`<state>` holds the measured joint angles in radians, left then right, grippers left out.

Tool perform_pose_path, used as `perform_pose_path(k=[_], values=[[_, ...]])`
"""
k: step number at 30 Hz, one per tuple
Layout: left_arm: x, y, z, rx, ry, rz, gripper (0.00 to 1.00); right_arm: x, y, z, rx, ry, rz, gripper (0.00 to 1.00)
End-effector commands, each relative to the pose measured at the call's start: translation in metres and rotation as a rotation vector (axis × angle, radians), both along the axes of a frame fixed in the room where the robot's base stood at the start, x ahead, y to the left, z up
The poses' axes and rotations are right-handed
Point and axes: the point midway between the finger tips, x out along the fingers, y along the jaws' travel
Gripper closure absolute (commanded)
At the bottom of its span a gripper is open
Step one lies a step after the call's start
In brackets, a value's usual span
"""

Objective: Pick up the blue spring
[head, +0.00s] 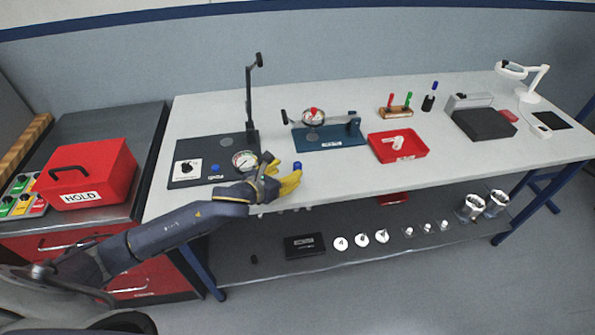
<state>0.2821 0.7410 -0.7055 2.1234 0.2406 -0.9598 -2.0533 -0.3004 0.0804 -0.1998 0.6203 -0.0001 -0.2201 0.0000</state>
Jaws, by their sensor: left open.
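A small blue cylindrical piece (297,166), which looks like the blue spring, stands on the white bench top near its front edge. My left gripper (288,182) has yellow fingers and reaches in from the left over the front edge. It is open, with its fingertips right beside the blue piece. The fingers partly hide the lower part of the piece, and I cannot tell whether they touch it. My right gripper is not in view.
A black gauge stand (185,172) is left of the gripper. A blue fixture (340,138) stands behind it, and a red tray (382,151) lies to the right. A red HOLD box (110,172) sits on the left cabinet. The bench's front right is clear.

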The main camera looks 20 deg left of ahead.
Motion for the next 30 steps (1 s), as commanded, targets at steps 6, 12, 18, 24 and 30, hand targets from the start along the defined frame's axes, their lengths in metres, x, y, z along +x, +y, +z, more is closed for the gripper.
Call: perform_pose_path(k=[6,12,18,24,30], values=[[0.011,-0.003,-0.004,0.0,0.0,0.001,0.48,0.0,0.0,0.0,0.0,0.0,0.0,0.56],[0.022,-0.009,-0.009,-0.003,0.0,0.002,0.48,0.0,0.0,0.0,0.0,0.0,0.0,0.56],[0.042,-0.018,-0.018,-0.001,0.0,0.003,0.48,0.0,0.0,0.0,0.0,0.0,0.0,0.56],[0.054,-0.021,-0.023,-0.001,0.0,0.001,0.48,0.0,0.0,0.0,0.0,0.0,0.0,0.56],[0.055,-0.022,-0.024,-0.001,0.0,0.001,0.48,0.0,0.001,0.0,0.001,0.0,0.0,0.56]])
